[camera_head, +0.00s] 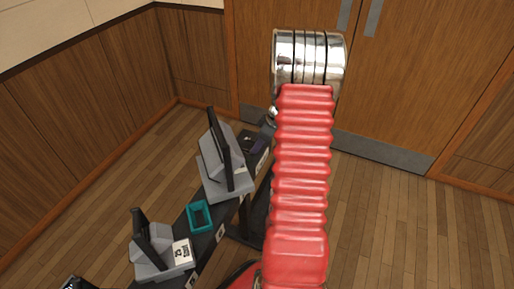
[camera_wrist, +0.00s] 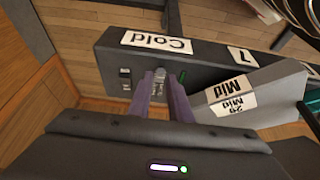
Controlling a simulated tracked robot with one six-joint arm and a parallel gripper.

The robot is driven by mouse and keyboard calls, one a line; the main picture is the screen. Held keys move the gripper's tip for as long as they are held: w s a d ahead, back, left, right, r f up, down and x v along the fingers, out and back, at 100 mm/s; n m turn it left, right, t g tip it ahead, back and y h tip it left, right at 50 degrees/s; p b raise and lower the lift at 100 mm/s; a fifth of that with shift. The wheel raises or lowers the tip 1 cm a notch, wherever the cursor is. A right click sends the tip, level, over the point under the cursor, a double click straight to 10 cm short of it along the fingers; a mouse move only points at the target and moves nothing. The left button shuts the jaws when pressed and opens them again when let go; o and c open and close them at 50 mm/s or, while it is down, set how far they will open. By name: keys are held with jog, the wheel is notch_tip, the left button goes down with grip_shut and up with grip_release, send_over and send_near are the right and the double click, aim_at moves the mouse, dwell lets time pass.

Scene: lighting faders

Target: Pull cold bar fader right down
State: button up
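The cold bar fader is on the dark console marked by the "Cold" label (camera_wrist: 157,42) in the wrist view. Its small silver-grey knob (camera_wrist: 156,80) appears between the purple fingertips of my gripper (camera_wrist: 161,82). The fingers are a small way apart. I cannot tell whether both touch the knob. The slot is largely hidden by the fingers.
Beside the fader is a grey wedge-shaped unit (camera_wrist: 262,92) with "Mid" labels. In the head view, grey units with black upright levers (camera_head: 219,147) and a teal open frame (camera_head: 199,216) stand along the dark console. Wooden floor (camera_head: 385,210) is clear at right.

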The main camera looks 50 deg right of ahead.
jog(key=v, duration=1.1)
jog(key=shift+r, duration=0.35)
jog(key=shift+s+d, duration=0.15)
